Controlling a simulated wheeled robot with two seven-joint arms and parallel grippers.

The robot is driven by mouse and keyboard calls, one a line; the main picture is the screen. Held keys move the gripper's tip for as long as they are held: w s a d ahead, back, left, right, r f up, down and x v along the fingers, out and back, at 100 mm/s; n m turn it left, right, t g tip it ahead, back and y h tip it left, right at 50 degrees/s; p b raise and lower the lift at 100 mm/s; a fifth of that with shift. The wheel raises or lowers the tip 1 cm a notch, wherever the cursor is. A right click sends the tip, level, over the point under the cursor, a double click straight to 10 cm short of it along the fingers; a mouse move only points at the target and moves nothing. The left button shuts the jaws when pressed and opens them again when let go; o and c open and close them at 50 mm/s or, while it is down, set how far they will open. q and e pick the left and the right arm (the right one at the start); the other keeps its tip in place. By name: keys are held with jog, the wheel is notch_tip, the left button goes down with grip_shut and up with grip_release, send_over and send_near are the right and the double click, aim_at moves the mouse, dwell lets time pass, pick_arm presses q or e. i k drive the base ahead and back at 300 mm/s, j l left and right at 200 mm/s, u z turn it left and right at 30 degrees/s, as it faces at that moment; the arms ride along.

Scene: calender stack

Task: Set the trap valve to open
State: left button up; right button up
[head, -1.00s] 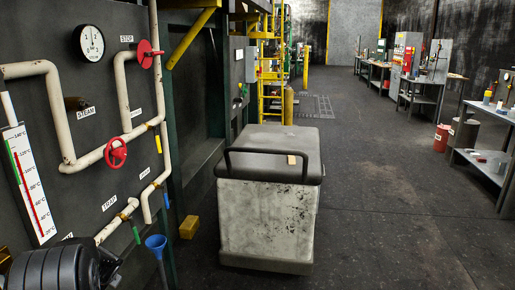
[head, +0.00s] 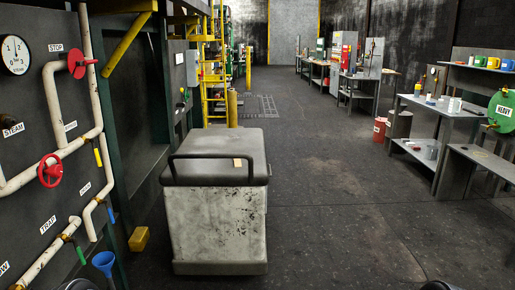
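The TRAP label (head: 48,224) is on the dark panel at the lower left of the head view. Beside it, a cream pipe (head: 45,262) runs down to the left. A small valve with a green lever (head: 79,254) is near this pipe's upper end. The lever slants down to the right, across the pipe's line. A blue funnel (head: 104,262) stands just below and right of the lever. Neither of my grippers shows; only dark rounded parts, probably of my arms, show at the bottom edge.
Red handwheels (head: 50,170) and (head: 78,64) and a gauge (head: 15,55) are on the panel. A yellow block (head: 139,239) is on the floor. A grey cart (head: 213,220) stands right of the panel. Open floor (head: 350,220) lies right of it, with workbenches (head: 440,120) beyond.

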aim_at(77, 249)
jog(key=u, duration=1.15)
jog(key=i+j+z, duration=0.1)
jog(key=j, duration=0.55)
